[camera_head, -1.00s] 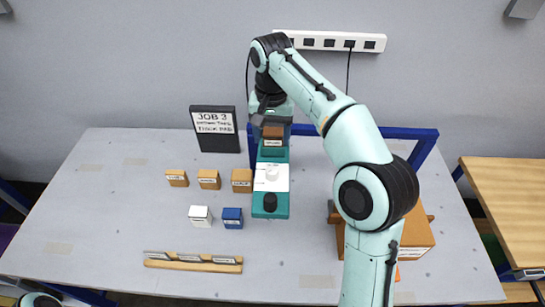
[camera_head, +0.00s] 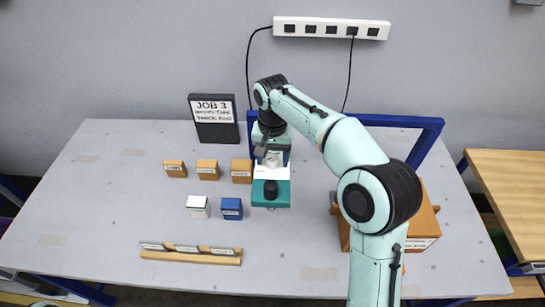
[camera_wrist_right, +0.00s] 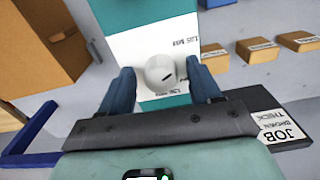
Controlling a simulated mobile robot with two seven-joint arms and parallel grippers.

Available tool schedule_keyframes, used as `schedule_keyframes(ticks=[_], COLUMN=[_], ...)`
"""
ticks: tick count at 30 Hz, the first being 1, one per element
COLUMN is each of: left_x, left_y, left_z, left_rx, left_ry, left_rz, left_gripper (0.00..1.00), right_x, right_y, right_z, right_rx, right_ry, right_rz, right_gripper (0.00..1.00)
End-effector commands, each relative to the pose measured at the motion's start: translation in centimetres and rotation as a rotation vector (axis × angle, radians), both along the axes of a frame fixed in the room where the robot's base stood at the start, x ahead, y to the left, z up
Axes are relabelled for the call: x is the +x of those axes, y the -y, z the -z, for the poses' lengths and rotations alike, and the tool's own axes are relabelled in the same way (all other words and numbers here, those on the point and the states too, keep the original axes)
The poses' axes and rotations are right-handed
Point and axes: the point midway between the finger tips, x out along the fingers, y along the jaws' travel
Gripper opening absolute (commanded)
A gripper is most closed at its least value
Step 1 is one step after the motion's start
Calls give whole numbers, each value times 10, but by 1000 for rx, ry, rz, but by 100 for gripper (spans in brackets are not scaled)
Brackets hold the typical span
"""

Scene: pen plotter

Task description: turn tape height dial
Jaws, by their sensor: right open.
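The tape height dial is a round white knob with a dark pointer mark (camera_wrist_right: 160,72) on a white panel of the teal device. In the head view the white panel (camera_head: 264,174) shows just in front of my right gripper (camera_head: 271,159), which hangs over it. In the right wrist view my right gripper is open, with one dark blue finger on each side of the dial. I cannot tell whether the fingers touch it. A black knob (camera_head: 270,189) stands on the device's near end. My left gripper is not in view.
Several small boxes, such as the blue one (camera_head: 231,208), sit left of the device. A JOB 3 sign (camera_head: 214,130) stands behind them. A blue frame (camera_head: 427,139) rises at the back right. A wooden label rack (camera_head: 190,254) lies near the front.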

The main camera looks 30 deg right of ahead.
Motion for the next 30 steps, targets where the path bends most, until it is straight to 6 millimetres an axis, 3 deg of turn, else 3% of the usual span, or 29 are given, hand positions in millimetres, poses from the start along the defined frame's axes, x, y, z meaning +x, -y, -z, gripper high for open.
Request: schedule_keyframes(ticks=[5,10,11,20,30], left_x=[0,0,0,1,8], left_y=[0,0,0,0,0], left_z=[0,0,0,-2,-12], left_rx=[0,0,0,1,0], left_ry=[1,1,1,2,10], left_rz=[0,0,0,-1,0], left_gripper=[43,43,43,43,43], right_x=[0,0,0,0,1], right_y=[0,0,0,0,-1], right_z=[0,0,0,-1,-2], right_rx=[0,0,0,0,-1], right_ry=[0,0,0,0,-1], right_rz=[0,0,0,26,225], right_gripper=[63,11,7,7,7])
